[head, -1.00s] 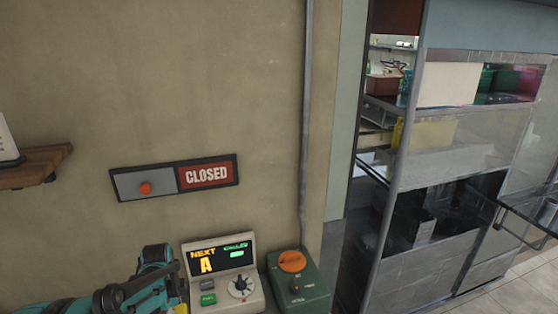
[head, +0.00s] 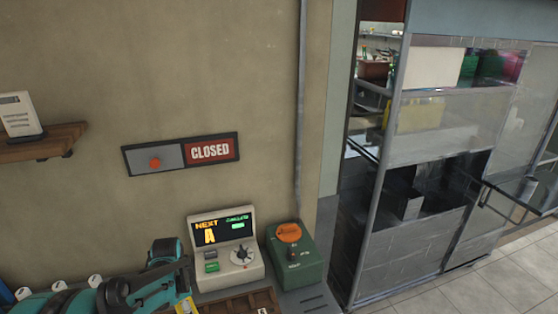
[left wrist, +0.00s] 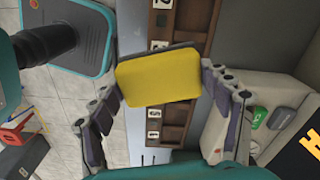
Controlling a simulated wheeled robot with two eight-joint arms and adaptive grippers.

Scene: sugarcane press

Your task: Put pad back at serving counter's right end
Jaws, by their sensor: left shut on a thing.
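My left gripper (left wrist: 160,74) is shut on a yellow pad (left wrist: 156,80), with a finger on each side of it. In the left wrist view the pad hangs over a wooden number tray (left wrist: 172,125) and the grey counter (left wrist: 206,28); I cannot tell the gap beneath it. In the head view my left arm comes in at the lower left, and only a sliver of yellow (head: 184,304) shows by the hand. The grey counter top (head: 312,299) shows at its right end, beside the wooden tray (head: 232,306). My right gripper is not in view.
A cream ticket machine (head: 226,252) with a lit display and a green box (head: 294,258) with an orange knob stand at the back of the counter. A CLOSED sign (head: 182,153) and wooden shelf (head: 40,143) are on the wall. A metal-framed glass stall (head: 440,130) stands right.

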